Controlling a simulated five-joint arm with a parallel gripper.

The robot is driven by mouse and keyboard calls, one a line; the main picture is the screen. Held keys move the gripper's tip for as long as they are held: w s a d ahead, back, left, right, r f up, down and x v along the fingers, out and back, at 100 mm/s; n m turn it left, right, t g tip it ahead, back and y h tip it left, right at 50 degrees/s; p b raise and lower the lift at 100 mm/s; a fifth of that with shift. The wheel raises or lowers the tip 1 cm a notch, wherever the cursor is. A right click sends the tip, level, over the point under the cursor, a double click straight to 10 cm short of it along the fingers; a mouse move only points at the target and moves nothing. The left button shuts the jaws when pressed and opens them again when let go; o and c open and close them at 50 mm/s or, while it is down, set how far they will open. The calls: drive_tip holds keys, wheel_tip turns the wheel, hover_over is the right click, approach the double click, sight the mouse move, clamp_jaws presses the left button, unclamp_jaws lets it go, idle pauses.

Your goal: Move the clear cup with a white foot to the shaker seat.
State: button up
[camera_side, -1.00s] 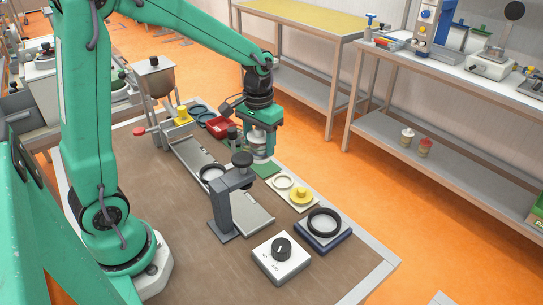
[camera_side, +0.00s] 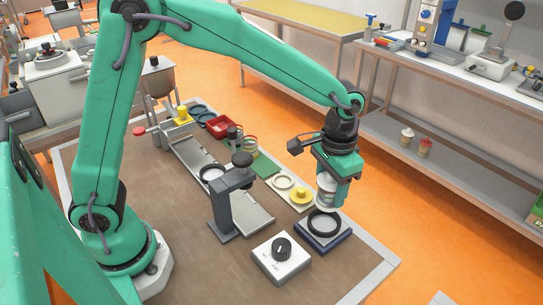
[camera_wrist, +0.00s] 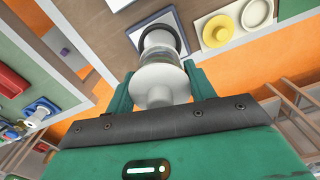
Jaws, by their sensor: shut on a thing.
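The clear cup with a white foot (camera_side: 325,193) is held by my gripper (camera_side: 329,187) over the shaker seat. The shaker seat looks to be the dark blue block with a black ring (camera_side: 339,236) at the front right. In the wrist view the cup (camera_wrist: 158,78) sits between the green fingers of my gripper (camera_wrist: 160,87), which is shut on it. The black ring (camera_wrist: 181,40) shows just beyond the cup. The cup looks roughly upright and close above the ring. I cannot tell whether it touches the ring.
A pale plate with a yellow knob (camera_side: 301,196) stands beside the seat. A white box with a black dial (camera_side: 281,258) is in front left. A grey stand with a black knob (camera_side: 231,200) rises farther left. A green pad (camera_side: 265,167) and red tray (camera_side: 220,127) lie behind.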

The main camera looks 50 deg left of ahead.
sight(328, 201)
drive_tip(key=shift+f, duration=0.15)
drive_tip(key=shift+f, duration=2.2)
drive_tip(key=shift+f, duration=1.3)
idle(0.8)
idle(0.5)
drive_tip(key=o, duration=1.5)
drive_tip(key=shift+r, duration=0.1)
drive_tip(key=shift+r, duration=3.45)
